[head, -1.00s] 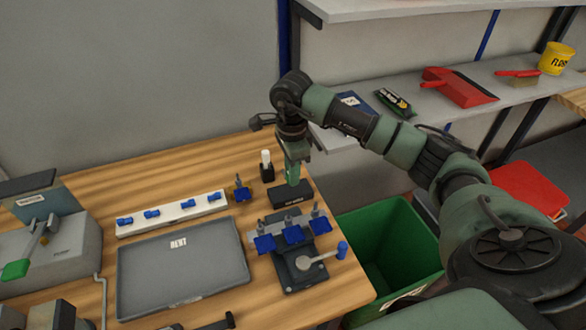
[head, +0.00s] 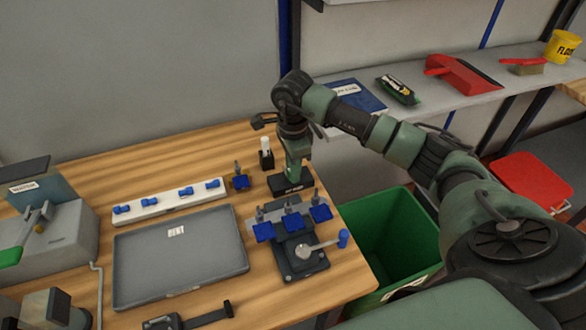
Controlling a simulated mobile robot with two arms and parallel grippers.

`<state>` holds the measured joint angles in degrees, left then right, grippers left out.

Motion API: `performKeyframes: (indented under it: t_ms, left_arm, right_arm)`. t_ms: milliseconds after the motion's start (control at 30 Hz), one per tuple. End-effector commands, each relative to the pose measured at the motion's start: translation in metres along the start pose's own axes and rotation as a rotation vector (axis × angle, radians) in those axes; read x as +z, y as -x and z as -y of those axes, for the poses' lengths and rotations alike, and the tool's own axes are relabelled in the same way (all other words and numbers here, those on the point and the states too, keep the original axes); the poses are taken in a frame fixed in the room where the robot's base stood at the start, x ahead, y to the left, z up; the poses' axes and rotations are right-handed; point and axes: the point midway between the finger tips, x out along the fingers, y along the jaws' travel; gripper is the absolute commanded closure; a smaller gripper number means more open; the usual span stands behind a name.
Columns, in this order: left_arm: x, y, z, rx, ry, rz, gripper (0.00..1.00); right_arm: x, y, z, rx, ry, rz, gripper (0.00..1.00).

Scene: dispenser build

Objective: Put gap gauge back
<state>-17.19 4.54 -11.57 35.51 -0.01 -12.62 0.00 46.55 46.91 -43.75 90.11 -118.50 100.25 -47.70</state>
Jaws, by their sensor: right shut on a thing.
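My right gripper (head: 293,168) points down at the back right of the wooden bench. It is shut on the gap gauge, a small green piece (head: 292,174) that is mostly hidden by the fingers. My left gripper is out of view.
A fixture with blue clips (head: 291,223) and a crank stands just in front of the holder. A grey tray (head: 130,262) and a white strip with blue parts (head: 158,208) lie to the left. A green bin (head: 420,230) stands off the bench's right edge.

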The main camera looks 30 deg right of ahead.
Motion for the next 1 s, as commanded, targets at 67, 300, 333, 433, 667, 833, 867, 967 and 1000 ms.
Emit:
performKeyframes:
  t_ms: [67,300,333,433,667,833,867,967,1000]
  left_arm:
    - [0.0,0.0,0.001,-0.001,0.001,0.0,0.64]
    - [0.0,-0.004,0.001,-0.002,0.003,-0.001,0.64]
    - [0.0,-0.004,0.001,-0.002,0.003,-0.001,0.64]
    - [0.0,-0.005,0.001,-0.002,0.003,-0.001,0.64]
    - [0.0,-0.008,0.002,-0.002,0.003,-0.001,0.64]
    - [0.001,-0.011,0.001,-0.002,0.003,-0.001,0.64]
    - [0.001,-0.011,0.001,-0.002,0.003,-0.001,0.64]
    - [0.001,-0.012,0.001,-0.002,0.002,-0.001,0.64]
    - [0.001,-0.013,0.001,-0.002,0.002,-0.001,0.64]
  right_arm:
    - [0.0,0.0,0.0,0.0,0.0,0.0,1.0]
    - [0.0,-0.004,0.0,0.0,0.0,0.0,1.0]
    - [0.0,-0.004,0.0,0.0,0.0,0.0,1.0]
    - [0.0,-0.006,0.0,0.0,0.0,0.0,1.0]
    - [0.0,-0.009,0.0,0.0,0.0,0.0,1.0]
    - [0.0,-0.011,0.0,0.0,0.0,0.0,1.0]
    - [0.0,-0.012,0.0,0.0,0.0,0.0,1.0]
    - [0.0,-0.013,0.0,0.0,0.0,0.0,1.0]
    - [0.0,-0.014,0.0,0.0,0.0,0.0,1.0]
